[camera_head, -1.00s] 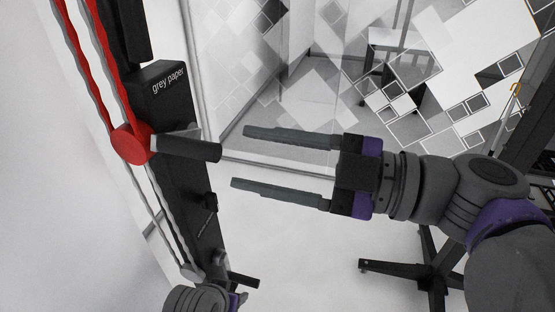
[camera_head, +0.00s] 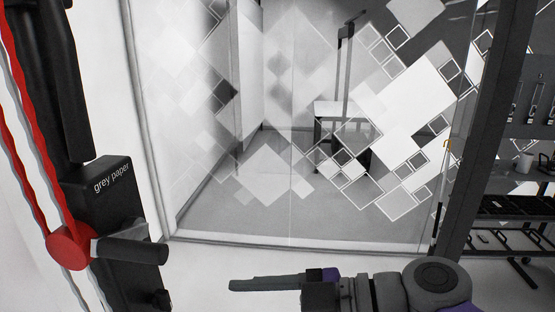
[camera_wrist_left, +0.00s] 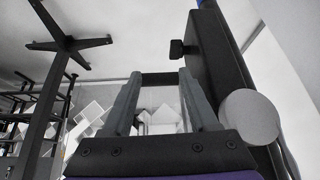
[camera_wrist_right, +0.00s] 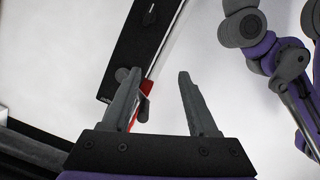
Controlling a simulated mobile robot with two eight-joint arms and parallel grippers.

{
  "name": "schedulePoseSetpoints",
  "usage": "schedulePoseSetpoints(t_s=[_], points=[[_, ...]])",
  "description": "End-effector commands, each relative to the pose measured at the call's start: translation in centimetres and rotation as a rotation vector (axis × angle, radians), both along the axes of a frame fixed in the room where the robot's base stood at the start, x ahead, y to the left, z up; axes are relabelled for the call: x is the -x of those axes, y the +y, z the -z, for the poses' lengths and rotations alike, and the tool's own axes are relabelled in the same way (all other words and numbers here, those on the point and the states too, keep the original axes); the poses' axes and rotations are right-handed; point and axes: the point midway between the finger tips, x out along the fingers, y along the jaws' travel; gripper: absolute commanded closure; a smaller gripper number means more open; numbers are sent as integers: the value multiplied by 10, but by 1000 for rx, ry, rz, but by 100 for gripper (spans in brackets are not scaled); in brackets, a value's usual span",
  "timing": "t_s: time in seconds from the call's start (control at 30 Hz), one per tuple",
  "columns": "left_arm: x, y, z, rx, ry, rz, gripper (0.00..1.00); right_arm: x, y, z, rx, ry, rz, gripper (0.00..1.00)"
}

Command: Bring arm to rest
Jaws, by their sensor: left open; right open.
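The turntable device is a dark upright board (camera_head: 105,215) labelled "grey paper", at the left of the head view. It carries a red disc (camera_head: 70,246) with a red band and a dark handle (camera_head: 135,246) pointing right.
A glass wall (camera_head: 290,190) with a diamond pattern stands behind, with a frame along its bottom. In the left wrist view a dark stand (camera_wrist_left: 68,42) with splayed feet shows.

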Motion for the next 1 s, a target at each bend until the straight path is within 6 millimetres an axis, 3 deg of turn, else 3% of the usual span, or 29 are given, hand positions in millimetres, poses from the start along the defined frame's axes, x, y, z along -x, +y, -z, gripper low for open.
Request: schedulePoseSetpoints(t_s=[0.03,0.2,0.4,0.5,0.7,0.8,1.0], points=[[0,0,0,0,0,0,40,-3,-9,35,72,109,64,40],[0,0,0,0,0,0,40,-12,-51,144,280,468,379,40],[0,0,0,0,0,0,40,-16,-122,248,401,752,866,40],[0,0,0,0,0,0,40,-16,-158,285,398,827,1116,40],[0,0,0,0,0,0,40,-12,-209,325,321,870,1463,40],[0,0,0,0,0,0,41,-10,-221,332,291,870,1540,40],[0,0,0,0,0,0,41,-10,-225,334,276,871,1571,40]])
